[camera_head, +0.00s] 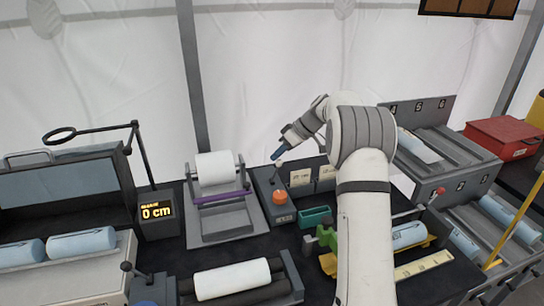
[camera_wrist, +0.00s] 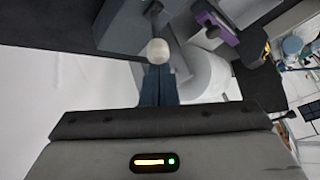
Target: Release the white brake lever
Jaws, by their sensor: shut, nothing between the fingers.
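The white brake lever shows as a pale round knob (camera_head: 279,164) on a short stem, at the back of a dark grey box (camera_head: 262,180) with an orange button (camera_head: 280,197). In the wrist view the white knob (camera_wrist: 158,51) lies straight ahead of the fingertips, with its dark stem beyond it. My gripper (camera_head: 279,153) has blue fingers and reaches in from the upper right, just above the knob. In the wrist view my gripper's fingers (camera_wrist: 157,72) are together and empty. I cannot tell whether the tips touch the knob.
Left of the box stands a roll holder (camera_head: 222,215) with a white roll (camera_head: 216,167) and a purple bar (camera_head: 221,197). A display (camera_head: 156,211) reads 0 cm. Two small cards (camera_head: 301,177) and a green tray (camera_head: 316,216) are right of the lever. White tent fabric hangs behind.

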